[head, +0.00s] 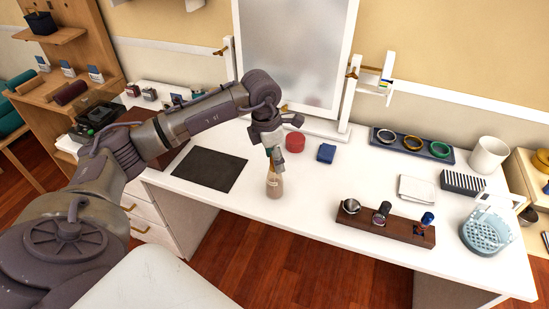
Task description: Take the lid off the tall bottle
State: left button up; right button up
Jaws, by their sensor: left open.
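A tall bottle (273,187) with a tan body stands upright on the white table, left of its middle. My left gripper (275,160) points down over the bottle's top, with its fingers at the neck. The fingers are open. The lid is hidden or too small to make out between them. I cannot tell whether the fingers touch it. My right gripper is not in view.
A dark mat (210,169) lies left of the bottle. A wooden holder (386,225) and a light blue basket (487,232) stand right. The table front by the bottle is clear.

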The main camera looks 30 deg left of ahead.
pick_arm(q)
jog(key=c, duration=0.9)
jog(key=shift+r, duration=0.15)
